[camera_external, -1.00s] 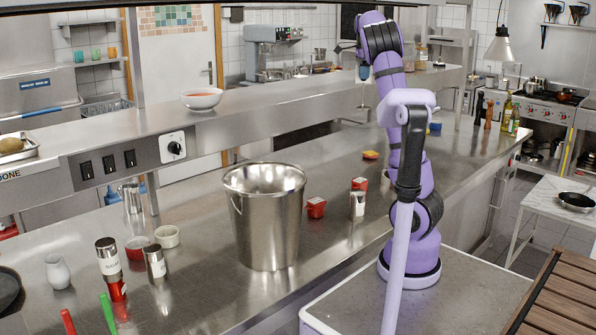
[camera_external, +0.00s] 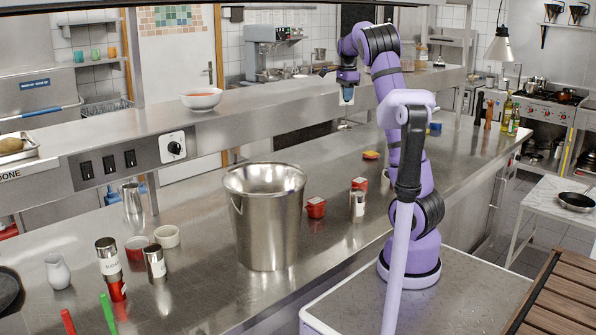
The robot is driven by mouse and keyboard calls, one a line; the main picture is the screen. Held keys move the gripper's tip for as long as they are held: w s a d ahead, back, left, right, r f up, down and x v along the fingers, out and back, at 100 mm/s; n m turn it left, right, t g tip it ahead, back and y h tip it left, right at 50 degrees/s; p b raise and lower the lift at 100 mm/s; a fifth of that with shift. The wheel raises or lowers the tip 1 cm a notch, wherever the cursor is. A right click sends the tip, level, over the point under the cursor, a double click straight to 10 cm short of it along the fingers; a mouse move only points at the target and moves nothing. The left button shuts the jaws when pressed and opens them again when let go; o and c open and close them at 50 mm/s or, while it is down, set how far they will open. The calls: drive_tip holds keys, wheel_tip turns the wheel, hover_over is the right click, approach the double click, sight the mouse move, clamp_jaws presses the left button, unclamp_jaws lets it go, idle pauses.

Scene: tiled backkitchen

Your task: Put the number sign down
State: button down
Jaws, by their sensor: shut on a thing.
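My gripper (camera_external: 348,97) is at the far end of my bent arm, above the back of the steel counter (camera_external: 330,185) and in front of the raised shelf. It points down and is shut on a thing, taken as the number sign. The sign is too small and too far off for its shape or number to be made out. A thin shape shows below the gripper, but I cannot tell whether it is part of the sign. I cannot tell how high it is above the counter.
A steel bucket (camera_external: 265,225) stands mid-counter. Red tins (camera_external: 316,207) and a shaker (camera_external: 357,205) stand to its right, a small yellow and red item (camera_external: 370,155) behind them. The raised shelf (camera_external: 255,100) holds a bowl (camera_external: 201,99). The counter left of the yellow item is clear.

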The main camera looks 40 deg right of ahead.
drive_tip(key=w+a+f+n, duration=0.1)
drive_tip(key=w+f+n, duration=0.1)
drive_tip(key=f, duration=1.4)
drive_tip(key=w+a+f+n, duration=0.1)
drive_tip(key=w+f+n, duration=0.1)
drive_tip(key=f, duration=1.4)
drive_tip(key=shift+w+n, duration=0.15)
drive_tip(key=shift+n, duration=0.25)
drive_tip(key=c, duration=1.3)
unclamp_jaws()
